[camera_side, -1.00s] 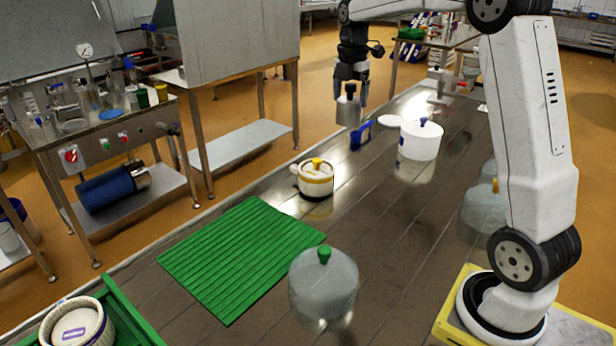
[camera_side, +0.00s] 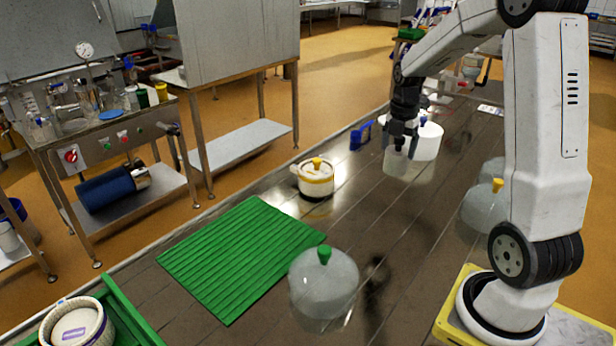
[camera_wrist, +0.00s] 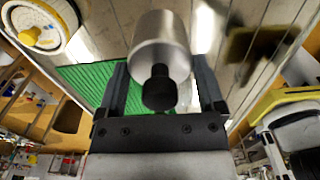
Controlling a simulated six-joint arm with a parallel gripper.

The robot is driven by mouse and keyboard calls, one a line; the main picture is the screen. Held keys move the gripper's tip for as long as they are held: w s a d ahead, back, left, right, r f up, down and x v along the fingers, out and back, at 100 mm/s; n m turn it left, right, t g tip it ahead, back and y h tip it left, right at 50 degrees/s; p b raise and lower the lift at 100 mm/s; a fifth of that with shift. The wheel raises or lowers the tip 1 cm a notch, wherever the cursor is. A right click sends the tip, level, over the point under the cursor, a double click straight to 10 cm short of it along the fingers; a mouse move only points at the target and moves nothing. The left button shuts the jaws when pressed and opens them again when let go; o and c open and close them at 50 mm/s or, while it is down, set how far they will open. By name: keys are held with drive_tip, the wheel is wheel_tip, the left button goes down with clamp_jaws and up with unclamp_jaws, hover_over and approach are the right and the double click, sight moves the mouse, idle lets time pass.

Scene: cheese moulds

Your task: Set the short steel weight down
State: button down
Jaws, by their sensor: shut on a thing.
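The short steel weight (camera_wrist: 160,40) is a grey metal cylinder with a black knob, clear in the wrist view. My gripper (camera_wrist: 160,85) has one finger on each side of it and is shut on it. In the side view my gripper (camera_side: 405,148) hangs over the table, in front of the white mould with a blue knob (camera_side: 430,142). The weight is hard to make out there against the pale area below the fingers. It appears to be held above the table, but the exact height cannot be told.
A ribbed green mat (camera_side: 240,255) lies bare on the dark table. Around it stand a cream pot with a yellow knob (camera_side: 316,184), a clear dome with a green knob (camera_side: 322,282), another with a yellow knob (camera_side: 482,212), and a green crate (camera_side: 125,315). A blue object (camera_side: 360,135) stands farther back.

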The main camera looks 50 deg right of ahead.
drive_tip(key=s+f, duration=0.1)
drive_tip(key=s, duration=0.1)
drive_tip(key=s+f, duration=0.2)
drive_tip(key=shift+s+d+f, duration=0.1)
drive_tip(key=shift+s+f, duration=0.05)
drive_tip(key=shift+s, duration=0.05)
drive_tip(key=shift+w, duration=0.1)
drive_tip(key=w+d+f, duration=0.7)
drive_tip(key=w+f, duration=0.2)
drive_tip(key=w, duration=0.2)
drive_tip(key=shift+d+f, duration=0.15)
drive_tip(key=shift+d, duration=0.15)
drive_tip(key=shift+f, duration=0.1)
drive_tip(key=shift+w+d+f, duration=0.1)
drive_tip(key=shift+f, duration=0.75)
drive_tip(key=shift+w+d+f, duration=0.1)
drive_tip(key=shift+f, duration=0.75)
